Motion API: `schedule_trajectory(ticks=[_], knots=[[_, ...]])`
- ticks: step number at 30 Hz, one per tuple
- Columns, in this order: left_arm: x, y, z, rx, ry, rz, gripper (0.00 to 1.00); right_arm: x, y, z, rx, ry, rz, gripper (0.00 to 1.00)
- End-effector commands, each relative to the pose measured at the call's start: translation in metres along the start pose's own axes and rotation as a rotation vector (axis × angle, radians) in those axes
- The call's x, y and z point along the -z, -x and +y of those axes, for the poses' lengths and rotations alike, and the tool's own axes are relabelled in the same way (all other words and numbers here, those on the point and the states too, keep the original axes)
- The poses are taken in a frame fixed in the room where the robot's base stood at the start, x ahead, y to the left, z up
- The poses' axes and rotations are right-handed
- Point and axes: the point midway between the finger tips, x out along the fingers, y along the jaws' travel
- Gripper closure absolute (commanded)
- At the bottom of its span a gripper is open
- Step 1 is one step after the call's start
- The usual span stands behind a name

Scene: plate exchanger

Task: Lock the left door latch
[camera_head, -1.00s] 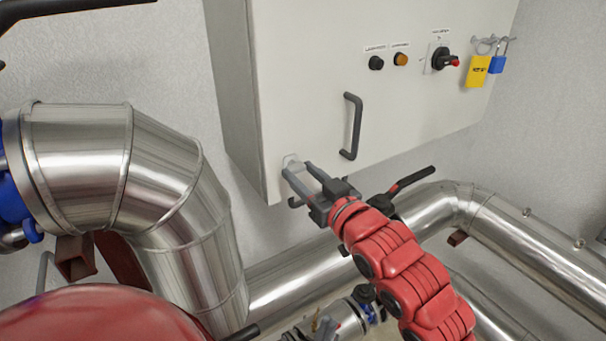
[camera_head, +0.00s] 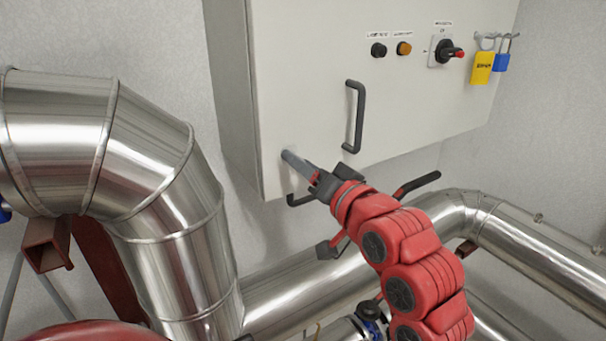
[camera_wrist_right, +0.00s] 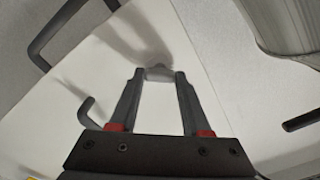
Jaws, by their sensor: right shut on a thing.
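The left door latch (camera_wrist_right: 159,73) is a small grey piece near the lower left corner of the white cabinet door (camera_head: 310,100). In the head view my right gripper (camera_head: 290,158) hides most of it. In the right wrist view the fingertips (camera_wrist_right: 158,76) are shut on the latch from both sides, close to the door surface. The gripper looks turned edge-on in the head view. My left gripper is not in view.
A dark door handle (camera_head: 354,118) stands out just right of my gripper. Knobs, a rotary switch (camera_head: 443,52) and yellow (camera_head: 482,68) and blue (camera_head: 502,62) padlocks are higher right. Large metal pipes (camera_head: 160,190) run at left and below the cabinet.

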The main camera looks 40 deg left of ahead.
Motion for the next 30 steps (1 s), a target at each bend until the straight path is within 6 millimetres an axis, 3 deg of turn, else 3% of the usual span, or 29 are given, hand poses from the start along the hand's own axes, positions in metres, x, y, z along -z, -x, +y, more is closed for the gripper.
schedule_trajectory(ticks=[11, 30], knots=[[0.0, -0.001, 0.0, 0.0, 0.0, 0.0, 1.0, 0.0, 0.0, -0.001, 0.001, -0.362, -0.003, 1.0], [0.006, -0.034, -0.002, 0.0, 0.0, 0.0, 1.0, 0.001, 0.0, 0.0, -0.001, -0.848, 0.0, 1.0]])
